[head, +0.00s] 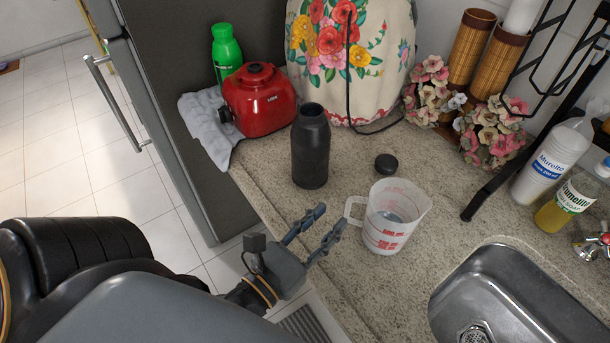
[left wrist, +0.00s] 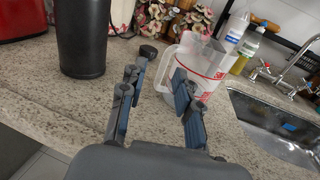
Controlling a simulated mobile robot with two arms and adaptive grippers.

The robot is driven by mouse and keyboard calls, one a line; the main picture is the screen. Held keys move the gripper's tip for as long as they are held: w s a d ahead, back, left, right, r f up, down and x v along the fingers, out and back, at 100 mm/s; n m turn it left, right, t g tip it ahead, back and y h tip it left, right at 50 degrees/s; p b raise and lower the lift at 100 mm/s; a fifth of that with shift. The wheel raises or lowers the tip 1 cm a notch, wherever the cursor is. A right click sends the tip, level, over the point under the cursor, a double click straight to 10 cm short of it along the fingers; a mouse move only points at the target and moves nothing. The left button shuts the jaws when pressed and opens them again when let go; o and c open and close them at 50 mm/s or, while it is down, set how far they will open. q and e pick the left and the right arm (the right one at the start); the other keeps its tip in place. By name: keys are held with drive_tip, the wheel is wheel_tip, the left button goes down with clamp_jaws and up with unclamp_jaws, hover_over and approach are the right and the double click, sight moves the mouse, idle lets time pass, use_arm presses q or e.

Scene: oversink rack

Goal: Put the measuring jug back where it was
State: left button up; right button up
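The measuring jug (head: 394,218) is clear plastic with red markings and stands upright on the speckled counter (head: 345,265). Its handle (head: 350,210) points left toward my left gripper (head: 332,217). My left gripper is open and empty at the counter's front edge, just short of the handle. In the left wrist view the jug (left wrist: 205,65) stands ahead and right, and its handle (left wrist: 162,70) appears between the open fingers (left wrist: 160,80). I cannot tell whether the jug holds liquid. My right gripper is not in view.
A black bottle (head: 311,150) stands left of the jug, its black cap (head: 386,164) behind the jug. The sink (head: 520,300) is at the right, with soap bottles (head: 548,165) and a black rack leg (head: 490,190) behind. A red blender base (head: 258,98) is at the back left.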

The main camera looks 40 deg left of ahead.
use_arm(q)
drive_tip(key=shift+s+f+p, duration=0.1)
drive_tip(key=shift+s+p, duration=0.3)
drive_tip(key=shift+s, duration=0.15)
drive_tip(key=shift+s+a, duration=0.15)
drive_tip(key=shift+s, duration=0.9)
drive_tip(key=shift+s+a, duration=0.15)
drive_tip(key=shift+s, duration=0.85)
